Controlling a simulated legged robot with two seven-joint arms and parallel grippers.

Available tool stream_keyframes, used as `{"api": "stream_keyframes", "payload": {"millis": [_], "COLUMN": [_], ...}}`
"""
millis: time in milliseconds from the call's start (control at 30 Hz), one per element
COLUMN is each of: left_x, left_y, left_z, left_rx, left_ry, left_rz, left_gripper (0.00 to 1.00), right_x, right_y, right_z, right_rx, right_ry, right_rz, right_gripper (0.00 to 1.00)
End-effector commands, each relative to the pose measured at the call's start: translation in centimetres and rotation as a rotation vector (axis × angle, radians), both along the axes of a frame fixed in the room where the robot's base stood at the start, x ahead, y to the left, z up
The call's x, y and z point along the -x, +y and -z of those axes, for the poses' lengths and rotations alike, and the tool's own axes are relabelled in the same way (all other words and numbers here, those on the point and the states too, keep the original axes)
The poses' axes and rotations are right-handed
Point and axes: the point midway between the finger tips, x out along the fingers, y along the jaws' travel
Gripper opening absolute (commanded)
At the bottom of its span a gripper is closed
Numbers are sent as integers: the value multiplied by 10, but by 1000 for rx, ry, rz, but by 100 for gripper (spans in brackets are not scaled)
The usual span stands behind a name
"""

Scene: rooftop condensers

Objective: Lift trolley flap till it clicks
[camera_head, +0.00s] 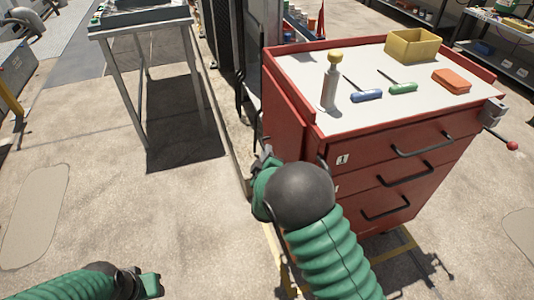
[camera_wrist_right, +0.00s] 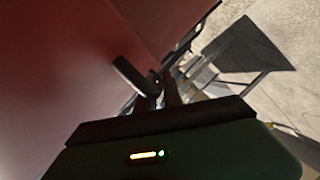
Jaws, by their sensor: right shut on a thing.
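The red trolley (camera_head: 350,190) stands right of centre in the head view, with a pale top and several drawers with black handles. Its flap looks to be the red panel (camera_head: 284,118) hanging down at the trolley's left side. A red surface also fills the upper left of the right wrist view (camera_wrist_right: 70,60). My right gripper (camera_head: 262,160) is low at this left side, partly hidden by my wrist. In the wrist view its fingers (camera_wrist_right: 160,92) are shut at a dark handle (camera_wrist_right: 130,75) on the red panel. My left gripper (camera_head: 150,284) is at the bottom left, away from the trolley; its opening is unclear.
On the trolley top are a yellow bin (camera_head: 413,46), an orange box (camera_head: 451,81), a yellow-capped bottle (camera_head: 330,82), and a blue (camera_head: 366,96) and a green (camera_head: 403,88) screwdriver. A metal table (camera_head: 140,28) stands at the upper left. The floor between is clear.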

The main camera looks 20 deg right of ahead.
Motion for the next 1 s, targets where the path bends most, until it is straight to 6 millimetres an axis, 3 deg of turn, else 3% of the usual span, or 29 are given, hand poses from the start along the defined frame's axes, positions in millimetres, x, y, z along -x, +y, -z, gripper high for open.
{"api": "stream_keyframes", "payload": {"millis": [267,467,1000], "left_x": [0,0,0], "left_y": [0,0,0], "left_z": [-21,-49,-126], "left_rx": [0,0,0], "left_ry": [0,0,0], "left_rz": [0,0,0], "left_gripper": [36,36,36], "right_x": [3,5,8], "right_y": [21,53,142], "right_z": [-4,-19,-92], "right_rx": [-88,-231,-740], "right_ry": [17,23,38], "right_rz": [-3,-4,-4], "right_gripper": [0,0,0]}}
